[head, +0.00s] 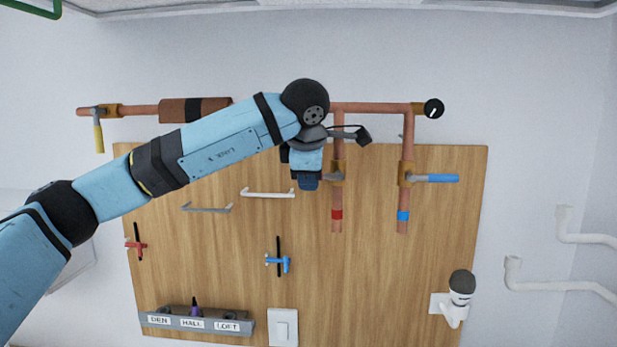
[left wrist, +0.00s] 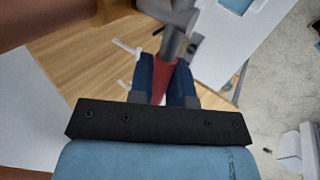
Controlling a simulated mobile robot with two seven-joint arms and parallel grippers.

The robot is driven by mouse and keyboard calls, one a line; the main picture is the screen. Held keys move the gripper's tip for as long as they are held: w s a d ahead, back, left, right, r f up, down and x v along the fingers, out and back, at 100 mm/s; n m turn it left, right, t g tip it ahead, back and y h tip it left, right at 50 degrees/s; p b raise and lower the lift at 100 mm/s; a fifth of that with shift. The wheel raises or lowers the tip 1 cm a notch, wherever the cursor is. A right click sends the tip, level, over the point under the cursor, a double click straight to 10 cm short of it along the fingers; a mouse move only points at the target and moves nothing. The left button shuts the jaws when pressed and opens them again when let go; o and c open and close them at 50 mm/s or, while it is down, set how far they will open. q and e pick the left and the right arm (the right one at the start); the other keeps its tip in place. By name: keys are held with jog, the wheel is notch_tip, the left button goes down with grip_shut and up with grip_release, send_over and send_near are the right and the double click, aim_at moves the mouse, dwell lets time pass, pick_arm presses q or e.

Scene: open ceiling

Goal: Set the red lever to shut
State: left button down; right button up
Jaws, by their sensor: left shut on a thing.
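The red lever (left wrist: 163,78) sits between the two dark blue fingers of my left gripper (left wrist: 165,85) in the left wrist view. The fingers are shut on its red grip. In the head view my left gripper (head: 308,183) is just left of the valve (head: 337,170) on the pipe with the red band (head: 337,214). Only the lever's grey stub shows there, pointing left across the upright pipe; the red grip is hidden by my gripper. My right gripper is in neither view.
A blue lever (head: 437,178) points right from the neighbouring pipe. A yellow lever (head: 98,137) hangs at the far left. The wooden board (head: 370,285) also carries two bar handles, a red and a blue tap, a labelled tray (head: 195,322) and a switch (head: 283,327).

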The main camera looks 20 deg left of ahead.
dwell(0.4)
pick_arm(q)
jog(key=c, duration=1.4)
grip_release()
jog(key=shift+o, duration=0.2)
jog(key=shift+s+d+r, duration=0.15)
jog(key=shift+s+r, duration=0.1)
jog(key=shift+r, duration=0.25)
jog(key=b+v, duration=0.3)
jog(key=v, duration=0.9)
jog(key=shift+r, duration=0.35)
jog(key=shift+s, duration=0.1)
